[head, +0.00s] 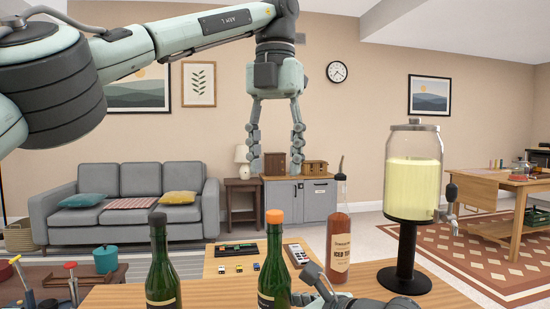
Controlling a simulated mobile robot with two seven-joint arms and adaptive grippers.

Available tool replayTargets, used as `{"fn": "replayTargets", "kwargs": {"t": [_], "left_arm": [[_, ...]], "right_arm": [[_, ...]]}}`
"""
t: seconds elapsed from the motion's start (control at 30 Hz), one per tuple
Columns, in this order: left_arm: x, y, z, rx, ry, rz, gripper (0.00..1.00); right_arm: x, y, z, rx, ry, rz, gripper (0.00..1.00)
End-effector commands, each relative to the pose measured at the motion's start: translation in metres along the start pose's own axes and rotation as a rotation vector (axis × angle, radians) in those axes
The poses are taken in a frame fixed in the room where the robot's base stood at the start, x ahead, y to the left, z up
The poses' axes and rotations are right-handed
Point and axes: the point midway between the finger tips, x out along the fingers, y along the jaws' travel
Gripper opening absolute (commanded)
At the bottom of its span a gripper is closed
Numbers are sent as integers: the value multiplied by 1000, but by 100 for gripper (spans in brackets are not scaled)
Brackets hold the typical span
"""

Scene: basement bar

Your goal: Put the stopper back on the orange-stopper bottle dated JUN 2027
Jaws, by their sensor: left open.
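A green bottle (274,272) with an orange stopper (274,216) stands upright on the wooden counter in the head view. The orange stopper sits at the top of its neck; whether it is pressed in I cannot tell. No date can be read on it. A second green bottle (162,272) with a black stopper stands to its left. My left gripper (274,165) is open and empty, pointing down above the orange stopper and apart from it. My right gripper (318,288) is low beside the orange-stopper bottle's right side, partly cut off; its grip is unclear.
An amber bottle (338,245) with a pourer and a drink dispenser (412,180) on a black stand are at the right. Behind are a low table (222,268), a grey sofa (130,190) and a cabinet (318,203).

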Motion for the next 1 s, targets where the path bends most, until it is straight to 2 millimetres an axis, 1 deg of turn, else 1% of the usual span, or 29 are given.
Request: {"fn": "replayTargets", "kwargs": {"t": [0.13, 0.27, 0.5, 0.6, 0.7, 0.83, 1.0], "left_arm": [[0, 0, 0, 0, 0, 0, 49], [0, 0, 0, 0, 0, 0, 49], [0, 0, 0, 0, 0, 0, 49], [0, 0, 0, 0, 0, 0, 49], [0, 0, 0, 0, 0, 0, 49], [0, 0, 0, 0, 0, 0, 49], [0, 0, 0, 0, 0, 0, 49]], "right_arm": [[-4, 0, 0, 0, 0, -1, 74], [-20, -1, 0, -1, -2, -1, 74], [-71, -1, -1, -2, 1, -3, 74], [-90, 0, -1, -3, 1, -2, 74], [-105, -1, -1, -1, 1, -2, 74], [-117, 0, -1, 0, 1, -1, 74], [-121, 0, 0, 1, 0, 0, 74]]}}
